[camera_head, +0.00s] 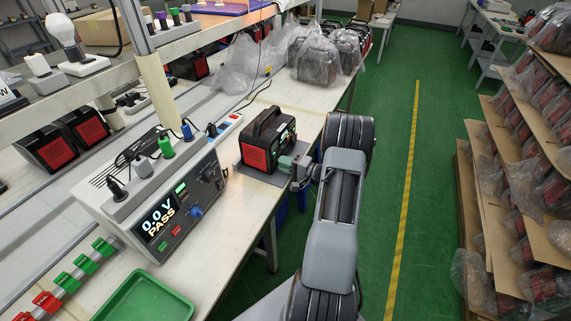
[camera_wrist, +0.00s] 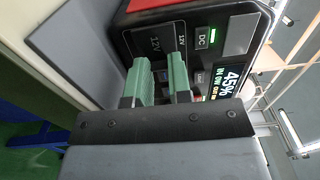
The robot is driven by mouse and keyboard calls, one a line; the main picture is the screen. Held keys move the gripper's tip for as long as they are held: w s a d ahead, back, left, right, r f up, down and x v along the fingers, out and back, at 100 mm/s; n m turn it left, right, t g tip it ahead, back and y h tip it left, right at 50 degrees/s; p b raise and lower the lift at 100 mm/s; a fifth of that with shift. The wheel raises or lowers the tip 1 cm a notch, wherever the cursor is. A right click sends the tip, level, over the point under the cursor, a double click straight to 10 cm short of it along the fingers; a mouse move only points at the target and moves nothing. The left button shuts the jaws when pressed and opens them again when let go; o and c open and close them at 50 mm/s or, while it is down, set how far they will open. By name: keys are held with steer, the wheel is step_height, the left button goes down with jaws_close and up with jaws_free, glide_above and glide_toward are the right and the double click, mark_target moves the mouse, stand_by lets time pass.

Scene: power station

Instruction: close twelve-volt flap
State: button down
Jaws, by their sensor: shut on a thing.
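The power station (camera_head: 257,158), a black box with a carry handle and a red side, stands on a grey mat at the bench's right edge. In the wrist view its front panel (camera_wrist: 205,20) fills the top, with "12V" lettering, a lit green DC light and a display (camera_wrist: 240,85) reading 45%. My gripper (camera_head: 288,164) is at the lower part of this panel. In the wrist view its green fingers (camera_wrist: 161,70) are shut, a little apart, on the dark twelve-volt flap (camera_wrist: 160,72) below the "12V" label. The fingers and gripper body hide most of the flap, so its angle is unclear.
A test unit (camera_head: 180,205) showing "0.0 V PASS" and a power strip stand left of the power station. A green tray (camera_head: 147,296) lies in front. Bagged power stations (camera_head: 318,55) sit behind. The green aisle floor (camera_head: 392,170) to the right is clear.

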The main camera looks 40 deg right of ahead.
steer(key=c, duration=1)
jaws_free()
steer(key=shift+c, duration=0.2)
steer(key=v, duration=1.4)
steer(key=shift+w+a+f, duration=0.1)
